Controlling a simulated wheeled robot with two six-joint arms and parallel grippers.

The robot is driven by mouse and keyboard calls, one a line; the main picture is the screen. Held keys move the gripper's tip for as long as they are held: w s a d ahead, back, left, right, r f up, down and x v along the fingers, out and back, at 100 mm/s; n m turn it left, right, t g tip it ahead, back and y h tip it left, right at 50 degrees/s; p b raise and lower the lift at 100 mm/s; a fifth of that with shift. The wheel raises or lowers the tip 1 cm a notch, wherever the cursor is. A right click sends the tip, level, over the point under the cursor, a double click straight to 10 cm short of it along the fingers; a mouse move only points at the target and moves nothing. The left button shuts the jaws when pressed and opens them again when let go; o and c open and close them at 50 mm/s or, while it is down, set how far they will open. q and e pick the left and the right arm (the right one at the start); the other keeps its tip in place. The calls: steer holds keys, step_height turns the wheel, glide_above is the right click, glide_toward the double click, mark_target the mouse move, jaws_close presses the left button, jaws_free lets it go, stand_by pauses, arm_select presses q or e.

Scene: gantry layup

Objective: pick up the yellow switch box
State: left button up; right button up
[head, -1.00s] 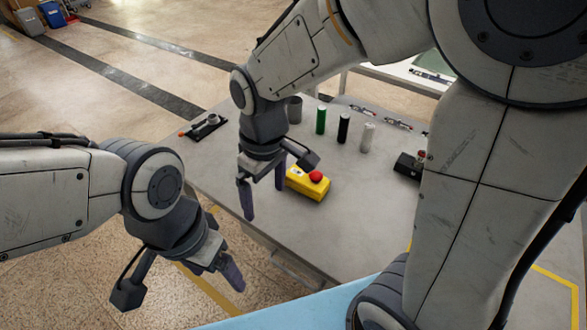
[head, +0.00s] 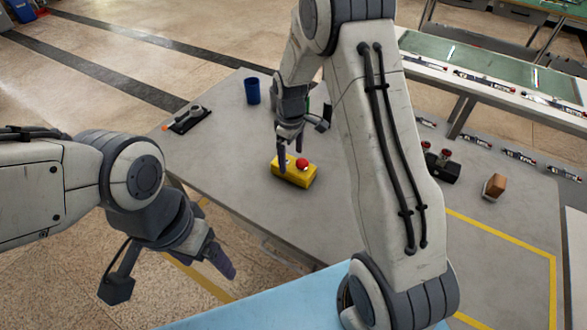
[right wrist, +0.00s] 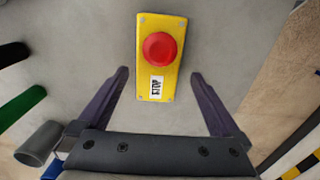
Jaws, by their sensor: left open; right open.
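The yellow switch box (head: 293,172) lies on the grey table, with a red round button on top. In the right wrist view the yellow switch box (right wrist: 157,88) lies ahead of and partly between the fingers, with its STOP label towards the palm. My right gripper (head: 291,158) is open and empty above the box, its fingers in front of part of it in the head view. In the right wrist view the right gripper (right wrist: 159,82) has a finger on each side, apart from the box. My left gripper (head: 180,278) is open and empty at the lower left, off the table's edge.
A blue cup (head: 252,91) and a black holder with a tool (head: 189,119) stand on the table (head: 235,180). A black box with knobs (head: 441,164) and a brown block (head: 494,186) lie right. Cylinders (right wrist: 20,105) show left in the wrist view.

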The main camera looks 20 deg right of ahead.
mark_target(294, 165)
steer(key=f, duration=0.4)
steer(key=shift+s+d+f+p, duration=0.1)
steer(key=shift+d+f+p, duration=0.05)
steer(key=shift+d+p, duration=0.15)
jaws_close()
